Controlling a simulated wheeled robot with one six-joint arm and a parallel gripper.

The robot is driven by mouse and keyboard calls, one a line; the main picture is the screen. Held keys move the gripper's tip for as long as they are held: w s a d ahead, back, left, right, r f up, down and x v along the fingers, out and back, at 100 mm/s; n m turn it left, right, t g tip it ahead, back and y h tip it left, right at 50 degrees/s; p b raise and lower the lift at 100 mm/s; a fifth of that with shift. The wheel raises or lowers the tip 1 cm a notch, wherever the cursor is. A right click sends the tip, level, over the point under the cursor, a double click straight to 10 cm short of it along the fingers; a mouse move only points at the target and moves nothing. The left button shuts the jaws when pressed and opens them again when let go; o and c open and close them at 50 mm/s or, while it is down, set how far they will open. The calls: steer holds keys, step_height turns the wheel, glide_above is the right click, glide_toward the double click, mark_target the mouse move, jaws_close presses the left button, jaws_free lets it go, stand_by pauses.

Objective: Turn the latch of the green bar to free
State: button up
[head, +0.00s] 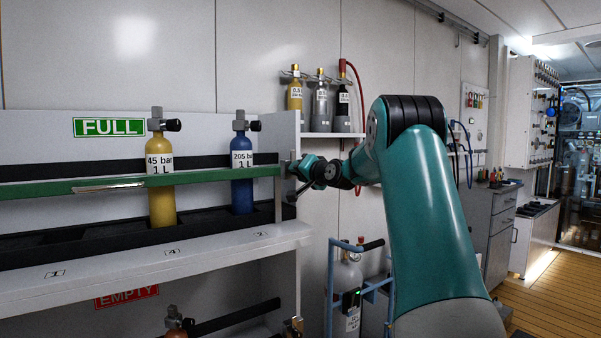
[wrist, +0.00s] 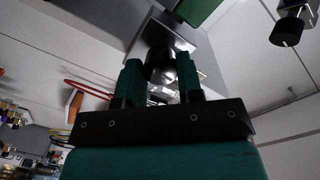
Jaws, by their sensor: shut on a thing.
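The green bar (head: 120,184) runs across the front of the upper shelf, before a yellow and a blue cylinder. Its right end meets the shelf's right side post, where the latch is. In the head view my gripper (head: 297,178) is at that end and largely covers the latch. In the wrist view the two teal fingers of my gripper (wrist: 160,80) are shut on the latch (wrist: 160,65), a dark rounded knob between them. The end of the green bar also shows at the top of the wrist view (wrist: 204,8). I cannot tell the latch's turn angle.
A yellow cylinder (head: 161,190) and a blue cylinder (head: 242,180) stand in the rack under the FULL sign (head: 108,127). Small bottles (head: 320,105) stand on a wall shelf behind my arm. A blue trolley with a cylinder (head: 349,285) stands below my gripper.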

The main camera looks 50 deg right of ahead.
steer(key=o, duration=0.9)
steer(key=b+v, duration=0.3)
steer(key=v, duration=1.4)
steer(key=shift+s, duration=0.25)
steer(key=shift+w+a, duration=0.1)
steer(key=shift+a, duration=0.05)
